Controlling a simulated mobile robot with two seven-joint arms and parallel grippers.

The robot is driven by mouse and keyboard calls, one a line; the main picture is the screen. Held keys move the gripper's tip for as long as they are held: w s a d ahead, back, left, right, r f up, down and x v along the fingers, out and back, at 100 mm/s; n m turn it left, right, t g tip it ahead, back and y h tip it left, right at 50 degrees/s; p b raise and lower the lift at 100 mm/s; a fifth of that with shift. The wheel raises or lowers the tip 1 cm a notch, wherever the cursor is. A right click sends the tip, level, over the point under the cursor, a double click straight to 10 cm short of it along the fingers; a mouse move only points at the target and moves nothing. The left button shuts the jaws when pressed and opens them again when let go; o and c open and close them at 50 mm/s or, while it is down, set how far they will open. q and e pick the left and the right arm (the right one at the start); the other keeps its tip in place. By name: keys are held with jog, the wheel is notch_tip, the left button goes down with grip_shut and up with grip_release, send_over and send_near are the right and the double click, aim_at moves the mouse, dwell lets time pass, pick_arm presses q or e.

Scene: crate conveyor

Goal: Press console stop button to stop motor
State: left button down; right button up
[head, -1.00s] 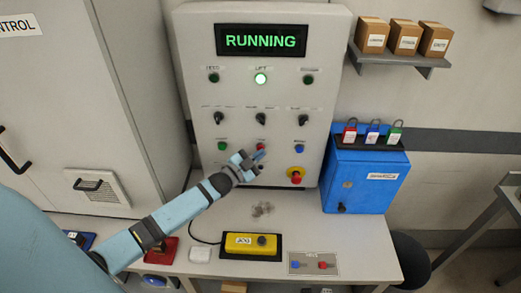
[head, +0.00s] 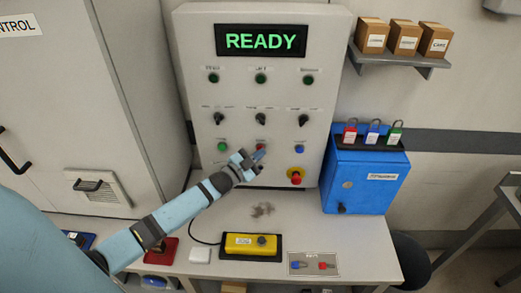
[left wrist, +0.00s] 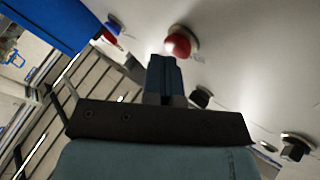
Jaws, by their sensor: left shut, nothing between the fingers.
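The console (head: 185,70) is a light grey panel, and its display (head: 261,41) reads READY in green. The red stop button (head: 260,145) is in the middle of the lower button row, partly hidden by my left gripper (head: 260,155). The left gripper is shut and empty, with its tips just at the button. In the left wrist view the red button (left wrist: 178,45) shows right beyond the shut fingers (left wrist: 163,72). I cannot tell whether they touch it. My right gripper is not in view.
A green button (head: 222,146) and a blue button (head: 300,149) flank the red one. A red emergency stop (head: 296,177) on a yellow base is lower right. A yellow pendant box (head: 250,245) lies on the desk (head: 350,235). A blue lockout box (head: 365,183) stands right of the console.

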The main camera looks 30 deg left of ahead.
pick_arm(q)
jog(key=shift+s+d+p, duration=0.3)
jog(key=shift+s+d, duration=0.05)
jog(key=shift+s, duration=0.25)
jog(key=s+d, duration=0.1)
jog(key=s+p, duration=0.1)
jog(key=s, duration=0.1)
jog(key=s+d+p, duration=0.1)
jog(key=shift+s+d, duration=0.15)
jog(key=shift+d, duration=0.2)
dwell(0.7)
jog(key=s+d+f+n+g, duration=0.2)
jog(key=s+d, duration=0.3)
jog(key=s, duration=0.3)
jog(key=s+d+f+n+g+y, duration=0.1)
jog(key=s+d+f+n+g, duration=0.1)
jog(key=s, duration=0.6)
jog(key=s+d+f+n+g+p, duration=0.1)
jog(key=s+d+f+n+g, duration=0.2)
jog(key=s+d, duration=0.6)
notch_tip(320, 180, down, 3)
jog(key=shift+r+g+y, duration=0.15)
jog(key=shift+g+y, duration=0.15)
jog(key=shift+g, duration=0.2)
